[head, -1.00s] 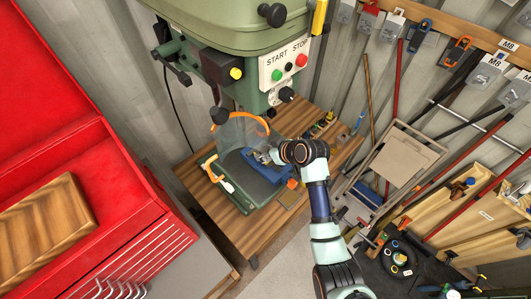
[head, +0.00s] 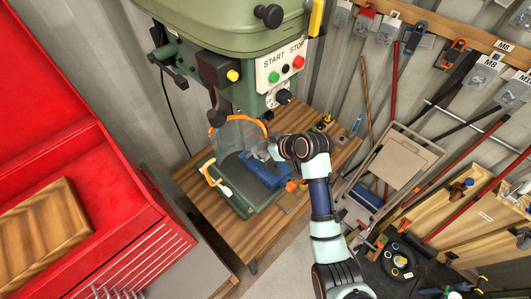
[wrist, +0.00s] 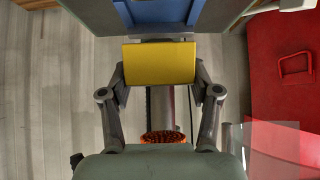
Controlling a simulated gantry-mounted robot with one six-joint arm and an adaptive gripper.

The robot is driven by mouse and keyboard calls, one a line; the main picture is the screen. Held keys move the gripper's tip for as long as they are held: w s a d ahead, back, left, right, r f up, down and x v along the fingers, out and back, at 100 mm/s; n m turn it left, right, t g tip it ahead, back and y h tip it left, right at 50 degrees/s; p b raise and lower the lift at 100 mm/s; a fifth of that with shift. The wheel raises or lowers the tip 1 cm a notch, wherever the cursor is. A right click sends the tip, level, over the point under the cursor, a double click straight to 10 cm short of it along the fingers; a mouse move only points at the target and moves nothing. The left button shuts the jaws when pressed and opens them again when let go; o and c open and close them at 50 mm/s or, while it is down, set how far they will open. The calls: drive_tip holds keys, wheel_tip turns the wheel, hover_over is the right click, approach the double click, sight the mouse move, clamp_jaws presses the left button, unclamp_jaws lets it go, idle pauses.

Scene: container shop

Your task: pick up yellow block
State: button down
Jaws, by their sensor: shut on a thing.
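The yellow block (wrist: 159,64) sits between the two fingers of my gripper (wrist: 161,82) in the wrist view, its broad face towards the camera. The fingers press on its left and right sides. In the head view my gripper (head: 264,152) is above the blue vise (head: 265,170), mostly hidden by my wrist, and I cannot make out the block there. The blue vise also shows at the top of the wrist view (wrist: 165,12), beyond the block. The gap between block and vise cannot be told.
The green drill press (head: 235,30) stands over the vise, with a clear guard (head: 240,135) at its left. A wooden table (head: 262,228) bears them, with small items at the back right. A red cabinet (head: 110,185) is at left, a folding chair (head: 395,160) at right.

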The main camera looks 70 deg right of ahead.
drive_tip(key=s+a+b, duration=0.1)
drive_tip(key=s+a, duration=0.2)
drive_tip(key=s, duration=0.5)
drive_tip(key=s+a+b, duration=0.1)
drive_tip(key=s+a, duration=0.2)
drive_tip(key=s, duration=0.5)
drive_tip(key=shift+s+a, duration=0.3)
drive_tip(key=shift+s, duration=0.05)
drive_tip(key=w+a+n+y+p, duration=0.15)
drive_tip(key=w+a+p, duration=0.25)
drive_tip(key=w+a, duration=1.25)
drive_tip(key=w+a+n+y+p, duration=0.1)
drive_tip(key=w+a, duration=0.3)
drive_tip(key=a, duration=0.7)
drive_tip(key=w+a+n+y+p, duration=0.1)
drive_tip(key=w+a+p, duration=0.2)
drive_tip(key=a, duration=0.8)
drive_tip(key=shift+w+r+n+t, duration=0.3)
drive_tip(key=shift+w+n, duration=0.05)
drive_tip(key=shift+w, duration=0.9)
